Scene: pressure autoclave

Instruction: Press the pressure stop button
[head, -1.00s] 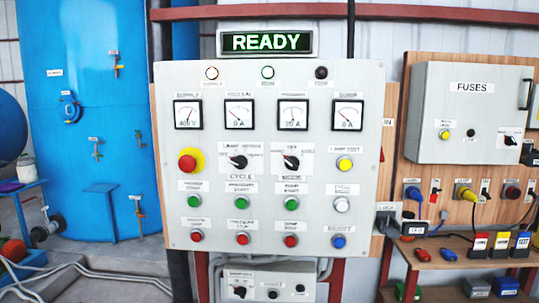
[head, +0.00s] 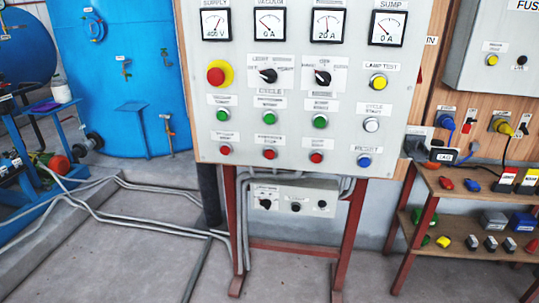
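The grey control panel (head: 340,135) stands upright ahead on red legs in the head view. Its bottom row holds three red buttons and a blue reset button (head: 364,161). The middle red button (head: 269,154) sits under a label that reads as pressure stop. The red buttons to its left (head: 225,150) and right (head: 316,157) sit under their own labels. Green buttons, the middle one (head: 269,118) among them, form the row above. A red mushroom button on a yellow ring (head: 217,75) is at the upper left. Neither of my grippers is in view.
A small switch box (head: 295,200) and grey conduits hang below the panel. Conduits also run along the floor at left. A blue tank (head: 130,75) stands behind left. A shelf (head: 440,188) with small coloured items stands at right. The floor before the panel looks clear.

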